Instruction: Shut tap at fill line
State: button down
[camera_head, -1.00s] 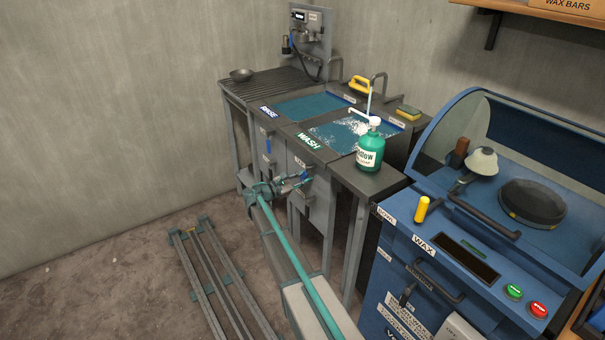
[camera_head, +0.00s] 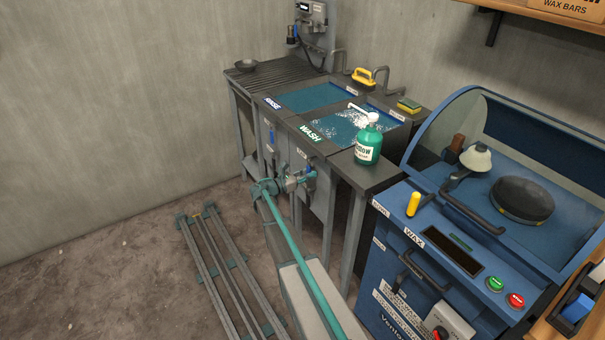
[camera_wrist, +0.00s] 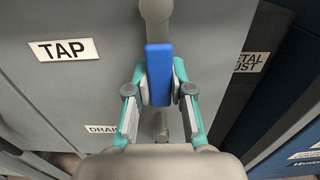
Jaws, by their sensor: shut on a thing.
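The blue tap handle (camera_wrist: 158,72) stands upright on a grey panel beside a TAP label (camera_wrist: 64,50). My gripper (camera_wrist: 160,88) is shut on it, one finger on each side. In the head view my gripper (camera_head: 300,180) is at the front of the wash basin, at the end of my teal arm. The wash basin (camera_head: 312,133) holds blue water (camera_head: 335,128) with white foam. No stream shows under its faucet (camera_head: 384,76). I cannot make out a fill line.
A green soap bottle (camera_head: 368,145) stands at the basin's right front corner. The rinse basin (camera_head: 271,103) is to the left. A DRAIN label (camera_wrist: 102,129) is below the tap. A blue wax machine (camera_head: 440,235) stands close on the right.

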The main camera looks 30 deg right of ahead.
jog(key=c, duration=1)
grip_release()
jog(key=shift+a, duration=0.15)
jog(key=a, duration=1.1)
jog(key=shift+a, duration=0.4)
